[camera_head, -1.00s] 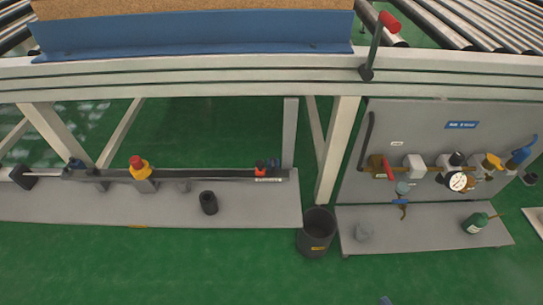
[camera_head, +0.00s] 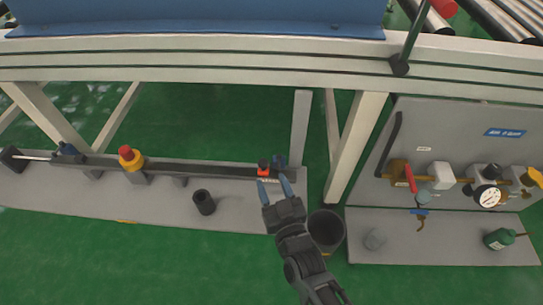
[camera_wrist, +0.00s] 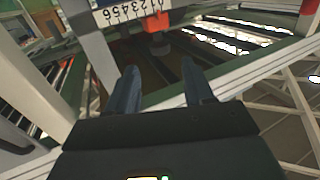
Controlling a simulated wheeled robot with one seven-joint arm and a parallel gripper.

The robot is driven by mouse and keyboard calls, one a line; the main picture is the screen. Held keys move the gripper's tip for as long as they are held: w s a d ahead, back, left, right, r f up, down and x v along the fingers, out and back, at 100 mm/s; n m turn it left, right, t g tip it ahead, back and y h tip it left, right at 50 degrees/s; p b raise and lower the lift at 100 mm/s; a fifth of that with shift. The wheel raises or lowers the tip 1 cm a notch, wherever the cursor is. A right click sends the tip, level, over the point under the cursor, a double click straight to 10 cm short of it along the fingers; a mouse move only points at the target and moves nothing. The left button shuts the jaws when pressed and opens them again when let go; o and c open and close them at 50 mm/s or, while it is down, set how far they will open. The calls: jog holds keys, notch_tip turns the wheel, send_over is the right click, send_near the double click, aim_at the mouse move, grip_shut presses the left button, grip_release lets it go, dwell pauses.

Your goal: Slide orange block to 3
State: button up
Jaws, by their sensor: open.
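The orange block (camera_head: 263,170) sits near the right end of a long dark rail (camera_head: 220,170), with a black part on its top. In the wrist view the orange block (camera_wrist: 157,21) shows at the top, beside a white number strip (camera_wrist: 125,12) with digits from 0 to 6. My gripper (camera_head: 274,184) is open, its two blue fingers apart, just in front of and slightly right of the block in the head view. In the wrist view my gripper (camera_wrist: 160,78) has nothing between its fingers, and the block lies beyond the fingertips.
A red-topped yellow knob (camera_head: 130,158) stands along the rail to the left. A black cylinder (camera_head: 204,202) stands on the grey base plate (camera_head: 100,192). A dark bin (camera_head: 327,228) is right of my gripper. A panel with a gauge and valves (camera_head: 440,150) stands at the right.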

aim_at(265, 167)
jog(key=b+x, duration=0.2)
jog(key=x, duration=0.4)
jog(key=shift+w+a+f+b, duration=0.1)
jog(key=shift+w+b, duration=0.2)
jog(key=shift+b, duration=0.1)
jog(key=shift+w+a, duration=0.3)
jog(key=shift+w, duration=0.35)
jog(key=shift+c, duration=0.3)
jog(key=shift+r, duration=0.2)
grip_shut()
